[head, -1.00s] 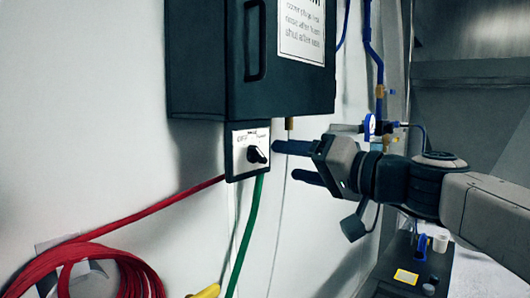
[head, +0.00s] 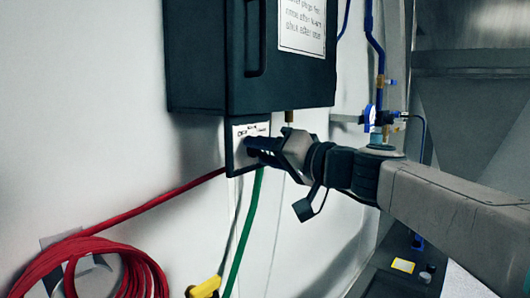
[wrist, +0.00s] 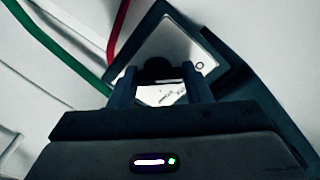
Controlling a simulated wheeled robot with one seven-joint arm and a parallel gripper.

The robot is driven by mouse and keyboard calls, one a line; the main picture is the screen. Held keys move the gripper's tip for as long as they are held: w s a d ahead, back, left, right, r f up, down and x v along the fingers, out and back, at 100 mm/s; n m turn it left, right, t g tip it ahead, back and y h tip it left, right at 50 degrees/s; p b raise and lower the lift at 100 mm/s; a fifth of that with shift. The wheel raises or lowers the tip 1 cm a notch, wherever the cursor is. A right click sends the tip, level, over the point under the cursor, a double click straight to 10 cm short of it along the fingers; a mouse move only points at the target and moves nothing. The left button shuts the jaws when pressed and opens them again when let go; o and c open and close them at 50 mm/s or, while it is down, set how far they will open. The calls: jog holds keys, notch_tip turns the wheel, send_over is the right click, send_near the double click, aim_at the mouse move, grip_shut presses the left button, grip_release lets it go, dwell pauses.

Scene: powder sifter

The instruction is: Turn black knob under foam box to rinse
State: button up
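The dark foam box (head: 205,65) hangs on the white wall, with a white-faced switch panel (head: 240,131) below it. My gripper (head: 254,149) is at the panel in the head view and hides the black knob there. In the wrist view the black knob (wrist: 157,70) shows on the panel (wrist: 180,45), between my two finger tips (wrist: 158,85). The fingers stand apart on either side of the knob. Whether they touch it is not clear. The panel's lettering is too small to read.
A red hose (head: 150,208) runs from the panel to a coil at lower left. A green hose (head: 246,230) hangs below the panel, near a yellow nozzle (head: 205,288). Blue pipes with valves (head: 380,75) are on the right.

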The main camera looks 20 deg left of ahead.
jog(key=shift+m, duration=0.3)
jog(key=m+b, duration=0.2)
jog(key=m, duration=0.1)
jog(key=shift+m, duration=0.3)
jog(key=m, duration=0.4)
jog(key=shift+w+r+m, duration=0.1)
jog(key=shift+r+m, duration=0.05)
jog(key=shift+m, duration=0.15)
dwell(0.3)
jog(key=o, duration=1)
jog(key=b+v, duration=0.3)
jog(key=v, duration=1.1)
